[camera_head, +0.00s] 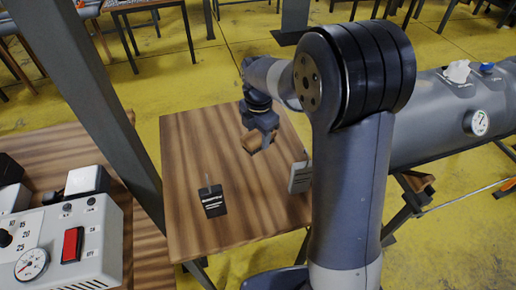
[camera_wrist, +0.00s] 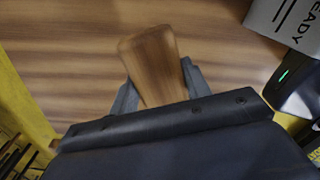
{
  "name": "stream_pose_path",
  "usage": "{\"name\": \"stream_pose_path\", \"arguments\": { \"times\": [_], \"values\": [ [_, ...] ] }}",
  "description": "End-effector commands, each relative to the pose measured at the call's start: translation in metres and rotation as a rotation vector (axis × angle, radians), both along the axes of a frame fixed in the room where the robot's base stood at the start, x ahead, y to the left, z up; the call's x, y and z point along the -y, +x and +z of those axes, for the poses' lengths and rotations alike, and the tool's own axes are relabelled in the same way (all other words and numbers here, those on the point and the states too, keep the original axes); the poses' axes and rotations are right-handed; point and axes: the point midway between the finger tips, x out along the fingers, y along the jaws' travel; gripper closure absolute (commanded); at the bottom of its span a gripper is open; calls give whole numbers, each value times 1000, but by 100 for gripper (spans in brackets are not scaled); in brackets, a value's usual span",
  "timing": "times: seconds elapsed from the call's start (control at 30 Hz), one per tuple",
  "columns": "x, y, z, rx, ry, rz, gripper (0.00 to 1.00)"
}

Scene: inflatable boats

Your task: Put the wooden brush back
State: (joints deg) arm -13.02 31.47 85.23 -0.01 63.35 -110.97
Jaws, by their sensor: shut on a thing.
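The wooden brush (camera_wrist: 150,62) is a brown wooden piece between the two fingers of my gripper (camera_wrist: 158,88) in the wrist view. My gripper is shut on it. In the head view my gripper (camera_head: 262,138) is over the far part of a wooden table (camera_head: 190,150), and the brush (camera_head: 250,142) shows as a small brown piece at the fingers. I cannot tell whether the brush touches the table. Its lower end is hidden by the gripper in the wrist view.
A control box (camera_head: 75,240) with a gauge is at the left. A grey inflatable tube (camera_head: 440,110) lies at the right.

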Motion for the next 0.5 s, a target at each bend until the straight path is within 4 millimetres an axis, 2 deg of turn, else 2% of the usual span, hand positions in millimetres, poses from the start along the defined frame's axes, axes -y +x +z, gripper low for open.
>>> {"name": "stream_pose_path", "arguments": {
  "times": [0.1,0.33,0.5],
  "values": [
    [0,0,-21,-2,0,0,76],
    [0,0,-40,-1,-1,0,76],
    [0,0,-64,-2,0,0,76]
  ]
}}
